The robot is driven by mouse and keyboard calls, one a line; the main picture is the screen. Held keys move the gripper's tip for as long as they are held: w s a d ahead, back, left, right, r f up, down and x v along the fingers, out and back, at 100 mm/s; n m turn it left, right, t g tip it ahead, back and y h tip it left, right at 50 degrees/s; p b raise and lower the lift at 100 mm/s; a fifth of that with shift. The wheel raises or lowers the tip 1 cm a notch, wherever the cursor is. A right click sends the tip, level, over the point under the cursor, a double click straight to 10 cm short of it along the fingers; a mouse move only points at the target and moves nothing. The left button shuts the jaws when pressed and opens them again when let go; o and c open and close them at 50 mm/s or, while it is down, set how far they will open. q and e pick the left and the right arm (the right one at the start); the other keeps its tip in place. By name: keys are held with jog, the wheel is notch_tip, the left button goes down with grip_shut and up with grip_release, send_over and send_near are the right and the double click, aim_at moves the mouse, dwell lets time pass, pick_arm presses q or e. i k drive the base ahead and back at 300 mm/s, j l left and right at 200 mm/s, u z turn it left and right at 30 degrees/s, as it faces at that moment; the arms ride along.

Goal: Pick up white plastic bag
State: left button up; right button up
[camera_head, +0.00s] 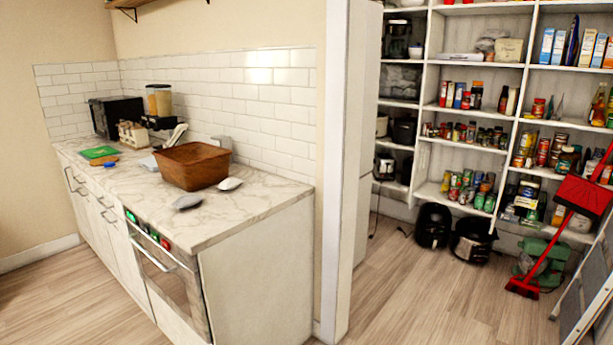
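A small white, rounded item (229,184) lies on the marble-look counter (225,212), at the right of a brown woven basket (191,167). It may be the white plastic bag, but it is too small to tell. A similar grey item (187,202) lies in front of the basket. A pale crumpled item (490,40), possibly also a bag, sits on an upper pantry shelf beside a cream box (509,50). Neither of my grippers is in view.
The counter also holds a black microwave (117,116), a dispenser (159,100) and a green board (99,153). A wall end (340,180) separates it from the pantry shelves. Black appliances (433,226), a red broom (545,262) and a ladder (585,295) stand at right. The middle floor is clear.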

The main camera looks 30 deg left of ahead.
aim_at(231, 183)
jog(key=i+l+u, duration=0.1)
jog(key=i, duration=0.5)
jog(key=i+l+u, duration=0.1)
jog(key=i, duration=0.5)
jog(key=i+j+u, duration=0.15)
jog(key=i+u, duration=0.25)
jog(key=i+j+u, duration=0.1)
jog(key=u, duration=0.3)
jog(key=i+u, duration=0.4)
jog(key=i+l+u, duration=0.2)
jog(key=u, duration=0.2)
